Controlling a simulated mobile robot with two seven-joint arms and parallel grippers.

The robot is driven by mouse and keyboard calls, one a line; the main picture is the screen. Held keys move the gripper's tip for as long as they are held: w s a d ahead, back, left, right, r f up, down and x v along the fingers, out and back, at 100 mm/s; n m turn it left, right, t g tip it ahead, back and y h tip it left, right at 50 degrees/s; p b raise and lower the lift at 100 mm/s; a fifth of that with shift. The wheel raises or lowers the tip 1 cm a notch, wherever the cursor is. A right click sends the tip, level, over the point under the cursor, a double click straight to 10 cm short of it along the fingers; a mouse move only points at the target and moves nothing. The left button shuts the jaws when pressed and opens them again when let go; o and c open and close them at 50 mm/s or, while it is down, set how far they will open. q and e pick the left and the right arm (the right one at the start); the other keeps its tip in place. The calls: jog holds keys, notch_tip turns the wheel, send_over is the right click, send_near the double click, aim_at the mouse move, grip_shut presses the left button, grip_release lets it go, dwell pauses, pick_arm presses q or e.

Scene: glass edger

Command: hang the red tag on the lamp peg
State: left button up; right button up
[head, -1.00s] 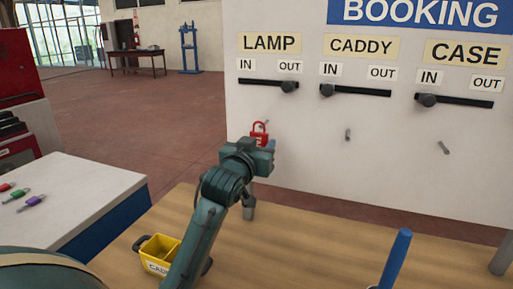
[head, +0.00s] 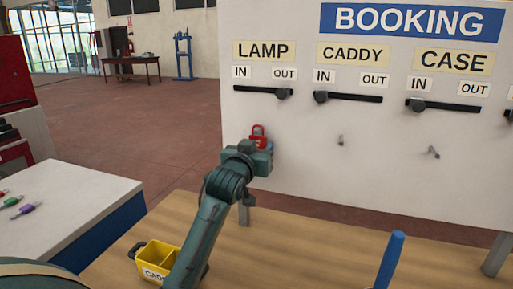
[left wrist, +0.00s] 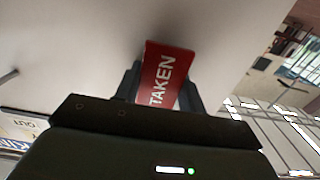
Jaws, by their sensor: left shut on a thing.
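The red tag (head: 258,133) shows above my left gripper (head: 262,146), in front of the white board below the LAMP label (head: 263,50). In the left wrist view the tag (left wrist: 166,72), marked TAKEN, sits between the dark fingers of my left gripper (left wrist: 160,88), which is shut on it. The lamp peg cannot be made out; the tag and gripper cover that part of the board. I cannot tell whether the tag touches the peg. My right gripper is not in view.
Bare pegs stand under CADDY (head: 340,140) and CASE (head: 434,152). The lamp slider knob (head: 284,93) is at OUT. A yellow caddy (head: 156,257) and an upright blue rod (head: 390,262) are on the wooden bench (head: 310,245). Coloured tags (head: 22,209) lie on the left cabinet.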

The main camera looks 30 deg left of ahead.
pick_arm(q)
jog(key=shift+a+r, duration=0.1)
jog(key=shift+r, duration=0.2)
jog(key=o, duration=0.9)
jog(key=shift+o, duration=1.1)
jog(key=shift+s+d+f, duration=0.15)
jog(key=shift+d, duration=0.1)
jog(key=b+v, duration=0.2)
jog(key=v, duration=1.1)
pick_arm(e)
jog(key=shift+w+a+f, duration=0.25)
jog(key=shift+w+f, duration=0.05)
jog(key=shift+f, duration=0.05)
pick_arm(q)
jog(key=shift+f, duration=0.2)
